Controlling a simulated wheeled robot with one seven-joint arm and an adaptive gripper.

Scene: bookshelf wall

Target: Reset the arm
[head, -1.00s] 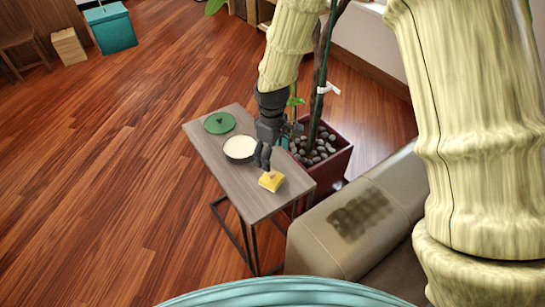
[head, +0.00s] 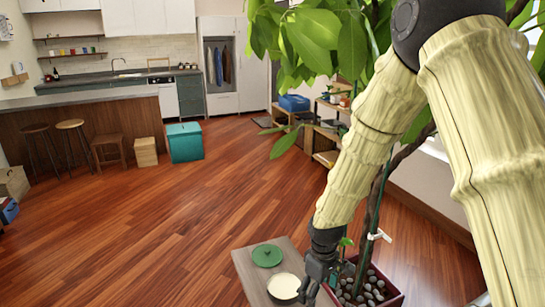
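My arm, with its pale bamboo-like links (head: 372,140), reaches down from the upper right in the head view. My gripper (head: 308,294) is dark and sits near the bottom edge of the picture, just right of a dark-rimmed bowl with pale contents (head: 284,287). The bowl stands on a small grey-brown side table (head: 246,264). The fingertips are small and partly at the frame edge, so I cannot tell whether they are open or shut or hold anything.
A green lid (head: 267,255) lies on the table. A potted tree with a stone-filled red planter (head: 388,299) stands close right of my gripper, its leaves (head: 312,38) near my arm. Open wooden floor (head: 190,215) lies left. A teal box (head: 185,142) stands farther back.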

